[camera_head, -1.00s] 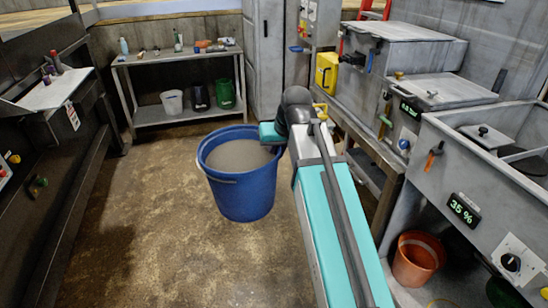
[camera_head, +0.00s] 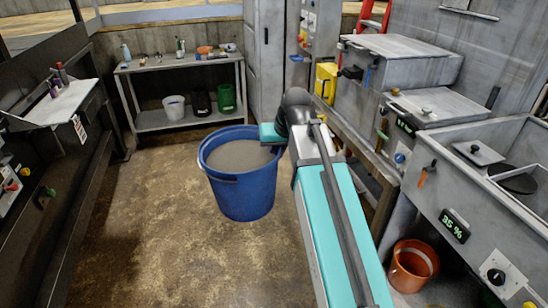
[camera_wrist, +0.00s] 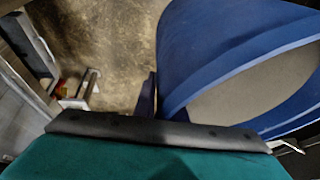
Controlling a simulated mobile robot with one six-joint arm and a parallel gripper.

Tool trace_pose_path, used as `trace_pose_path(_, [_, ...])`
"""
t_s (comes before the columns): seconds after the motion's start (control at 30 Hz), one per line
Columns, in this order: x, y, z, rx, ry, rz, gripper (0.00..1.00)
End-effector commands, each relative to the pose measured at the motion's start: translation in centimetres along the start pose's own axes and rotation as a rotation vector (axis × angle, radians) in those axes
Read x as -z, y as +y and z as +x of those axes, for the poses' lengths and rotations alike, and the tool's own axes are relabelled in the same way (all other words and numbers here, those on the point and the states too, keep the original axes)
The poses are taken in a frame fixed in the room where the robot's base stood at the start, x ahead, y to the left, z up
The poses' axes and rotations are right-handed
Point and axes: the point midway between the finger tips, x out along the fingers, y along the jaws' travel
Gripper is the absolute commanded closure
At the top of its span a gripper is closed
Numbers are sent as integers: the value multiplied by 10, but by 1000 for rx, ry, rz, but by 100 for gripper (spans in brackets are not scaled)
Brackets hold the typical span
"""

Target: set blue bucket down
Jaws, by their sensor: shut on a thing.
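The blue bucket (camera_head: 244,196) hangs upright at the end of my arm in the head view, filled with grey material almost to the rim. My gripper (camera_head: 272,142) is at the right side of its rim and is shut on it. In the wrist view, the bucket (camera_wrist: 215,50) fills the upper right, and a dark finger of my gripper (camera_wrist: 148,98) is against its wall. The other finger is hidden. The floor (camera_head: 160,250) shows around the bucket; I cannot tell how far below the bucket it is.
A metal shelf (camera_head: 185,65) with several small buckets stands at the back. A dark bench (camera_head: 60,150) runs along the left. Grey machines with a 35 % display (camera_head: 455,226) stand at the right, with an orange bucket (camera_head: 412,266) below. The brown floor at left centre is clear.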

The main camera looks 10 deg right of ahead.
Motion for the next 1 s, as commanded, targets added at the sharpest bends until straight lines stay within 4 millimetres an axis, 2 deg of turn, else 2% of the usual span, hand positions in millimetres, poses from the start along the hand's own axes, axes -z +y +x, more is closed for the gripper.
trace_pose_path(0.03, [6,-3,-10,6,7,3,100])
trace_pose_path(0.5, [20,-7,-38,6,7,3,100])
trace_pose_path(1.0, [22,-8,-43,6,7,3,100])
